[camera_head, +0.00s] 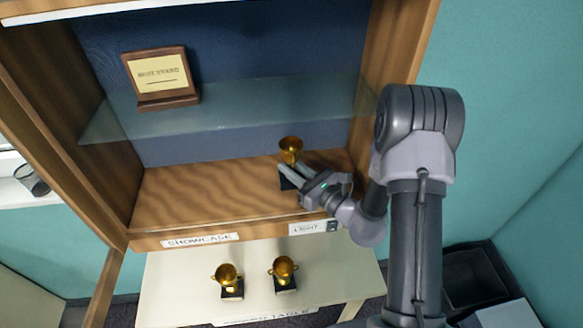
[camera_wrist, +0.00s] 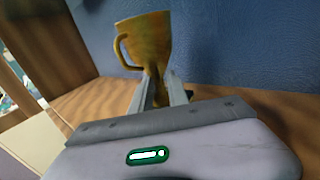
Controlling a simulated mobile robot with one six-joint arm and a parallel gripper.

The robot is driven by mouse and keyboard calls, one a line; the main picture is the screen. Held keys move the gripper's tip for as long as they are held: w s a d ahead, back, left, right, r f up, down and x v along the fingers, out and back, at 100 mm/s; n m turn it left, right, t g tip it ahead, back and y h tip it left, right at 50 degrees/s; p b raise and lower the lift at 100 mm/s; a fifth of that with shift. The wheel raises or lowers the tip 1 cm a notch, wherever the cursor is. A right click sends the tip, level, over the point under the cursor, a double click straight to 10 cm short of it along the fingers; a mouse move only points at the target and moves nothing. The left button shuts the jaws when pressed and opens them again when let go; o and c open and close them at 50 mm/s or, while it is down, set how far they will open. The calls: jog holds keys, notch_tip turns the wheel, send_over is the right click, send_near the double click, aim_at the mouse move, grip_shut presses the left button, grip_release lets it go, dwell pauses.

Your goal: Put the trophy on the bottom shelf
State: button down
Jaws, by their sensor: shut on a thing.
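A gold trophy (camera_head: 290,150) with a dark base is at the right part of the wooden bottom shelf (camera_head: 190,195) of the showcase. My gripper (camera_head: 289,171) reaches in from the right and is shut on this trophy, below its cup. In the wrist view the gold trophy (camera_wrist: 147,40) stands upright between the two fingers of my gripper (camera_wrist: 160,92), with one handle showing on the left. Its base is hidden there behind my gripper, so I cannot tell whether it touches the shelf.
A glass shelf (camera_head: 230,112) above holds a wooden plaque (camera_head: 160,75). Two more gold trophies, a left one (camera_head: 228,278) and a right one (camera_head: 284,270), stand on the cream table (camera_head: 180,285) below. The left and middle of the bottom shelf are clear. The showcase's right side wall (camera_head: 398,45) is close to my arm.

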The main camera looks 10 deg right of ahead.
jog(key=shift+f, duration=0.2)
jog(key=c, duration=1.3)
grip_release()
jog(key=shift+r, duration=0.1)
